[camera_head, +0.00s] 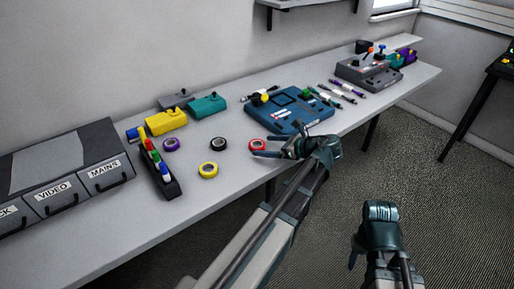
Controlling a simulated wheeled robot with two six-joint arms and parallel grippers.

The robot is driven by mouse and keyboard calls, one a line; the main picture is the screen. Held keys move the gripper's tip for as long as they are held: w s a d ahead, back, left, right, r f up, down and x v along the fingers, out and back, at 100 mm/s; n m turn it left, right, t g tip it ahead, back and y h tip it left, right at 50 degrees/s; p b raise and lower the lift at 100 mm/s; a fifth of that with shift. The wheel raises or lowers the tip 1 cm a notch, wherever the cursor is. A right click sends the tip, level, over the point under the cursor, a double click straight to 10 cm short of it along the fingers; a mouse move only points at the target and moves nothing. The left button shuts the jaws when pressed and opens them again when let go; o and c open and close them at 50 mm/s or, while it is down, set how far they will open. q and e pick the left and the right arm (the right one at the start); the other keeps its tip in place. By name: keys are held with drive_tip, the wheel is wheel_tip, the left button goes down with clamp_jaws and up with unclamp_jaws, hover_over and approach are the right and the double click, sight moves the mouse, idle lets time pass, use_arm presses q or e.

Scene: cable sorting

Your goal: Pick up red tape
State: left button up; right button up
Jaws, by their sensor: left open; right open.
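The red tape (256,144) is a small roll lying on the grey table near its front edge, left of the blue panel. My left gripper (264,148) is open, its fingers pointing left at the red tape. The fingertips overlap the roll's right side in the picture; whether they touch it I cannot tell. My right gripper (357,249) is open and empty, low in front of the table over the carpet. Its fingers are only partly visible.
Black (218,144), yellow (208,170) and purple (171,145) tape rolls lie to the left. A blue panel (289,107) stands just behind my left gripper. A black rack of coloured items (160,170) and a grey drawer unit (65,170) stand further left.

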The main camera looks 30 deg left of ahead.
sight(262, 146)
use_arm(q)
drive_tip(key=shift+b+x, duration=0.3)
drive_tip(key=shift+x, duration=0.55)
drive_tip(key=shift+a+f, duration=0.1)
drive_tip(key=shift+a, duration=0.2)
drive_tip(key=c, duration=1.4)
drive_tip(key=shift+r+p, duration=0.65)
wheel_tip(262, 146, up, 3)
drive_tip(key=p, duration=0.3)
drive_tip(key=s+d, duration=0.3)
drive_tip(key=s, duration=0.4)
drive_tip(key=s+d, duration=0.4)
drive_tip(key=s, duration=0.3)
drive_tip(key=shift+s+r+p, duration=0.2)
drive_tip(key=shift+r+p, duration=0.15)
drive_tip(key=shift+r, duration=0.05)
